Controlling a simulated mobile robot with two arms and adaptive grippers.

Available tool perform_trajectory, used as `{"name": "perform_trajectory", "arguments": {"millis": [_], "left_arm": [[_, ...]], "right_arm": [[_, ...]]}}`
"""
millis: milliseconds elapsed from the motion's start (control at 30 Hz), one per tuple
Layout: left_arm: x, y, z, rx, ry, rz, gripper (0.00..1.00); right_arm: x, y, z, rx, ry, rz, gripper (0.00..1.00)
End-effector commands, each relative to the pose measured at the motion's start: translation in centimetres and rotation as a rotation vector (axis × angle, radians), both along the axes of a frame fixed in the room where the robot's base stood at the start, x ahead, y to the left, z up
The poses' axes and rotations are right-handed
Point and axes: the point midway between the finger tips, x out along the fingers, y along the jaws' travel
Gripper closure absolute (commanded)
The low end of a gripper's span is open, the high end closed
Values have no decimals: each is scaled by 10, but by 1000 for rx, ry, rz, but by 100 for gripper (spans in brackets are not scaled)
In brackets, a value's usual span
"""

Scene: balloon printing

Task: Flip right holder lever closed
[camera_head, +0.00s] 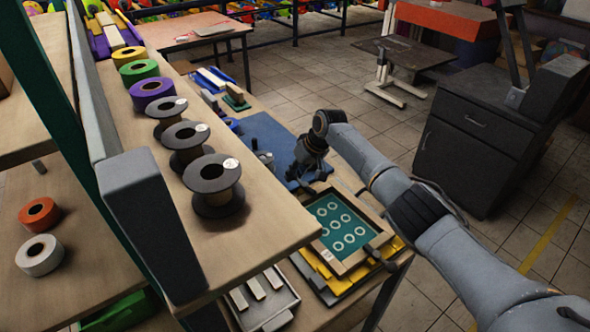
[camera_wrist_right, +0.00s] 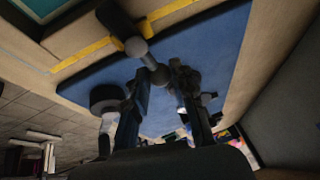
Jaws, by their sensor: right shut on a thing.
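My right gripper (camera_head: 306,172) is over the blue mat (camera_head: 262,134), at the far end of the printing frame (camera_head: 345,265). In the right wrist view its two fingers (camera_wrist_right: 160,88) point toward a dark right holder lever (camera_wrist_right: 128,32) with rounded grey joints. The near end of this lever lies between the fingertips, and the gripper is shut on it. In the head view the gripper hides most of this lever. The frame holds a teal screen with pale rings (camera_head: 340,226). A second small dark holder (camera_head: 265,158) stands left of the gripper. My left gripper is not in view.
A shelf with black spools (camera_head: 213,177) and coloured tape rolls (camera_head: 151,91) runs along the left. A metal tray (camera_head: 270,316) lies below the shelf's near edge. A dark cabinet (camera_head: 470,130) stands to the right across open tiled floor.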

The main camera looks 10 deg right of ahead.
Motion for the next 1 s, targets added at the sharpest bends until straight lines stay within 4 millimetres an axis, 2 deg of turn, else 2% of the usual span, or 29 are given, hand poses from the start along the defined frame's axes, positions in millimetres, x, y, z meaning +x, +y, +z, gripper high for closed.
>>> {"name": "perform_trajectory", "arguments": {"millis": [33,200,567,600,700,1000], "left_arm": [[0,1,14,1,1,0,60],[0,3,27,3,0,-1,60],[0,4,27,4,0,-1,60],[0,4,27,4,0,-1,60],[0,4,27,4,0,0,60],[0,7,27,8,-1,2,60]], "right_arm": [[-1,0,6,2,3,-38,100],[1,-4,3,2,2,-154,100],[3,-6,0,1,0,-187,100],[3,-7,0,1,0,-187,71],[3,-7,0,1,0,-187,52],[3,-7,1,0,1,-186,52]]}}
